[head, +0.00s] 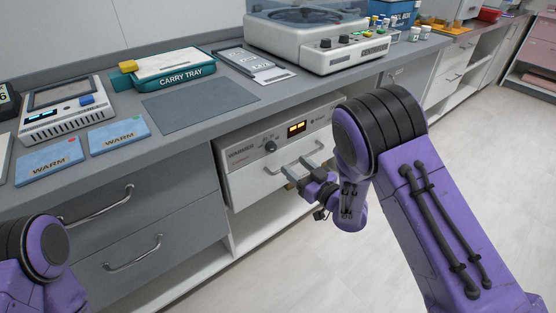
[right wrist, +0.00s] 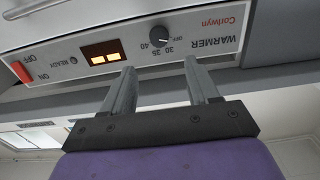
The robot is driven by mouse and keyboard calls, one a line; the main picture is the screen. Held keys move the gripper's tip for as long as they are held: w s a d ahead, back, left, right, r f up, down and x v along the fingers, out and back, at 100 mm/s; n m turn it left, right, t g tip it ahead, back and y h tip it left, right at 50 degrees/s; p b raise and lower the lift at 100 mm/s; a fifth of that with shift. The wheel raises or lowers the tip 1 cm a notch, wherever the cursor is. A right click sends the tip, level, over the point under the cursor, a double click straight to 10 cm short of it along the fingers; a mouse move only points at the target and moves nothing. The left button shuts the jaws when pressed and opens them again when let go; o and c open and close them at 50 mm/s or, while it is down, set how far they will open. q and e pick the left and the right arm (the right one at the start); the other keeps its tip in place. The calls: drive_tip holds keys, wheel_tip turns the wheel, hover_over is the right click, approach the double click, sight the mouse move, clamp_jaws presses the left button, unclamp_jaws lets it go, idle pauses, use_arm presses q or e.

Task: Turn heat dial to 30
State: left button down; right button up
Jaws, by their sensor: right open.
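The warmer (head: 240,155) is a white drawer-like unit under the counter. Its black heat dial (head: 270,146) sits left of a lit amber display (head: 296,128). In the right wrist view the panel is upside down; the dial (right wrist: 158,37) has OFF, 30, 35 and 40 marked around it. A pale pointer mark seems to face the OFF side, but it is small. My right gripper (head: 298,168) is open and empty in front of the panel, apart from the dial. In the wrist view its fingers (right wrist: 160,68) straddle the dial's line. My left gripper is out of view.
The warmer's bar handle (head: 293,160) is close to my right gripper. A red ON/OFF switch (right wrist: 22,72) shows on the panel. The counter (head: 215,120) above holds a carry tray (head: 165,70), WARM packs (head: 118,135) and a centrifuge (head: 320,50).

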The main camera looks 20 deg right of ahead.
sight(274, 148)
drive_tip(key=x, duration=1)
drive_tip(key=shift+p, duration=0.3)
drive_tip(key=shift+s, duration=0.1)
drive_tip(key=c, duration=1)
